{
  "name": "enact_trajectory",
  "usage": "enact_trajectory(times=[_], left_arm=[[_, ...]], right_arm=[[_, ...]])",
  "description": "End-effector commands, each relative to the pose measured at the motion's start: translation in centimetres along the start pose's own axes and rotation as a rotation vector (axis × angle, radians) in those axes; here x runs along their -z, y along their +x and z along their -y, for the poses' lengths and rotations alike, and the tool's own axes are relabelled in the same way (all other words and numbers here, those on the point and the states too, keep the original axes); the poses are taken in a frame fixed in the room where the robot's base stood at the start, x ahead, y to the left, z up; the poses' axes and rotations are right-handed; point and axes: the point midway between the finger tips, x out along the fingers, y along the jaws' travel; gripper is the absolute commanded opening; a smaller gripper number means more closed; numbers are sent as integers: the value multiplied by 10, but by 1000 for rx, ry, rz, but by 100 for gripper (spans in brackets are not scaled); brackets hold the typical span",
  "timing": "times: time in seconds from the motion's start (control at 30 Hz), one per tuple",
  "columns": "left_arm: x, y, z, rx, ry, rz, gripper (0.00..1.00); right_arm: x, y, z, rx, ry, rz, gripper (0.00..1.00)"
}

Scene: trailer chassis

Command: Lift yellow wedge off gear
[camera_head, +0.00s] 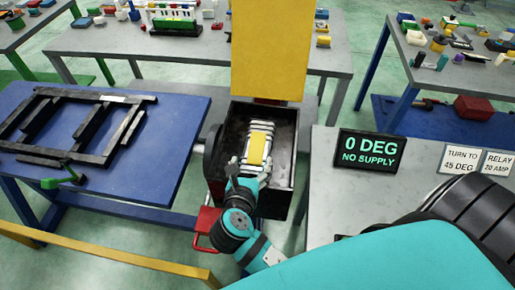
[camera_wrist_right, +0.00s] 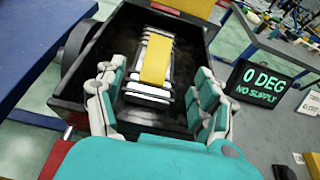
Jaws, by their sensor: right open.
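A yellow wedge (camera_head: 257,148) lies on top of a ribbed white-and-dark part, which looks like the gear (camera_head: 254,127), inside a black open-topped box (camera_head: 281,197). In the right wrist view the wedge (camera_wrist_right: 156,62) runs lengthwise over the gear (camera_wrist_right: 148,97). My right gripper (camera_head: 249,171) is at the near end of the box, its fingers reaching over it. In the right wrist view my right gripper (camera_wrist_right: 157,93) is open, with one finger on each side of the gear and a gap to the wedge. My left gripper is not in view.
A large yellow panel (camera_head: 271,48) stands behind the box. A sign reading "0 DEG NO SUPPLY" (camera_head: 370,151) stands on the grey table to the right. A blue table (camera_head: 150,170) with a black frame (camera_head: 75,125) is on the left. A yellow rail (camera_head: 105,256) crosses the lower left.

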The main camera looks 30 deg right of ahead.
Motion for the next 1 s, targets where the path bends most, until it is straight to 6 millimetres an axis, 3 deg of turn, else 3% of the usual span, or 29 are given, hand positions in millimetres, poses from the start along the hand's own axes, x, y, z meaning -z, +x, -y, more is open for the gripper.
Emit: enact_trajectory(times=[0.03, 0.17, 0.4, 0.53, 0.8, 1.0], left_arm=[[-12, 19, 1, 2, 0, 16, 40], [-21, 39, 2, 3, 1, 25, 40], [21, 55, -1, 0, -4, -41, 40], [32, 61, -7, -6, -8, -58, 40], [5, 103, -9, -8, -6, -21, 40], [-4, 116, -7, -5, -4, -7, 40]], right_arm=[[8, 16, 0, 1, 4, 5, 70], [7, 41, 0, 0, 4, 4, 70], [2, 64, 0, -1, 2, 1, 70], [2, 70, 0, -1, 2, 1, 70], [6, 100, -1, -1, 5, 2, 70], [2, 116, -1, -1, 1, 1, 70]])
